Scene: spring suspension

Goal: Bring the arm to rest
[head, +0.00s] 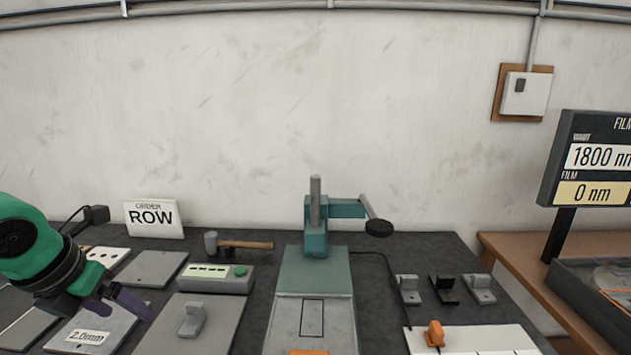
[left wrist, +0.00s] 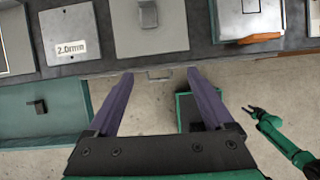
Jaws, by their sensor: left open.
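My left gripper (head: 125,303) shows at the lower left of the head view, on a green and black arm, above the 2.0mm plate (head: 95,330). In the left wrist view its two purple fingers (left wrist: 160,74) are spread apart with nothing between them. They lie over the bench's front edge and the floor in that picture. My right gripper (left wrist: 253,112) shows small at the right of the left wrist view, its dark fingers apart and empty, over the floor. It is not in the head view.
The dark bench holds a teal press (head: 316,235) with a lever, a hammer (head: 240,245), a button box (head: 207,278), an ORDER ROW sign (head: 154,218) and several small grey blocks. A display (head: 595,160) reading 1800 nm and 0 nm stands right.

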